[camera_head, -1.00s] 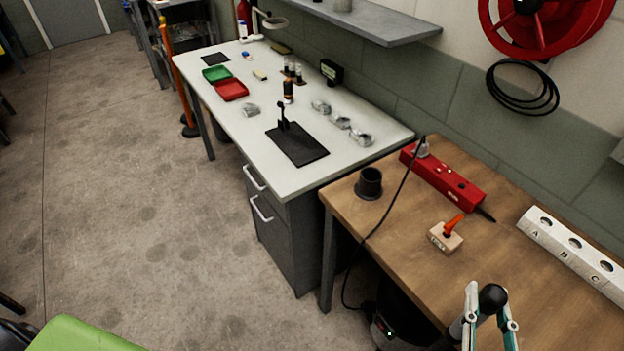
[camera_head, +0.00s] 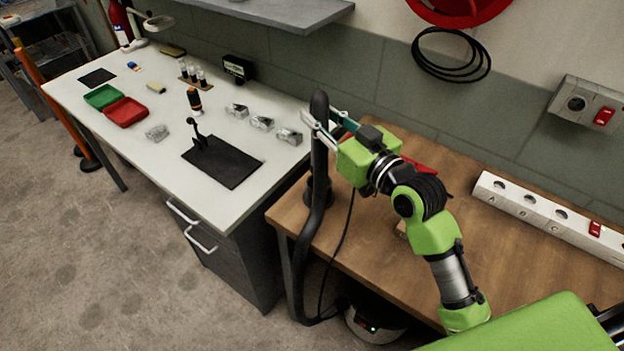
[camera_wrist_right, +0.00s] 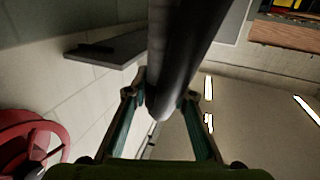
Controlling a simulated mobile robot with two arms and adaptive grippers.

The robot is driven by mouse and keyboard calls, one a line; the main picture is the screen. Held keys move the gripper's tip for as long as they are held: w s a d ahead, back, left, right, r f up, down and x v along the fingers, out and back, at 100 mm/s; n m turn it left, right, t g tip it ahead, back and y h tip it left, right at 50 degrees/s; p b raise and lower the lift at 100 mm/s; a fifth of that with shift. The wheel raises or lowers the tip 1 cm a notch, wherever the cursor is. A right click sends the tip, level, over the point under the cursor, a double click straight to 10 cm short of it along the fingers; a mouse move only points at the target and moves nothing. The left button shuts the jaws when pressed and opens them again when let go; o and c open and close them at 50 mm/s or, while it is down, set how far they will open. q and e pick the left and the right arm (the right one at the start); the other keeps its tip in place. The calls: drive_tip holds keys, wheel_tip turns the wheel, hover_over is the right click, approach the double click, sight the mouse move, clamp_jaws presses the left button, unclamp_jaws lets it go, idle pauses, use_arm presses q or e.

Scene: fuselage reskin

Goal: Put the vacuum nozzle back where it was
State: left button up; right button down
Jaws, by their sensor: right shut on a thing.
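My right gripper (camera_head: 322,132) is shut on the vacuum nozzle (camera_head: 319,150), a dark tube standing about upright over the near left corner of the wooden bench. The tube also runs between both fingers in the right wrist view (camera_wrist_right: 180,50). A black round holder (camera_head: 329,190) stands on the bench, partly hidden behind the tube and hose. I cannot tell whether the nozzle's lower end is in the holder or only above it. The black hose (camera_head: 299,265) hangs past the bench edge to the vacuum (camera_head: 372,326) on the floor. My left gripper is not in view.
The wooden bench (camera_head: 500,240) has a white socket strip (camera_head: 530,208) along its back. A red power strip (camera_head: 418,164) is mostly hidden behind my right arm. The white table (camera_head: 200,105) at left holds trays, a black mat (camera_head: 222,162) and several clear parts.

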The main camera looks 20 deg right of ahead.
sight(323, 155)
drive_tip(key=f, duration=0.5)
drive_tip(key=shift+s+d+f, duration=0.1)
drive_tip(key=shift+s+d, duration=0.05)
drive_tip(key=shift+s, duration=0.15)
wheel_tip(323, 155, down, 3)
drive_tip(key=shift+w+f, duration=0.1)
drive_tip(key=shift+f, duration=0.55)
drive_tip(key=c, duration=1.7)
unclamp_jaws()
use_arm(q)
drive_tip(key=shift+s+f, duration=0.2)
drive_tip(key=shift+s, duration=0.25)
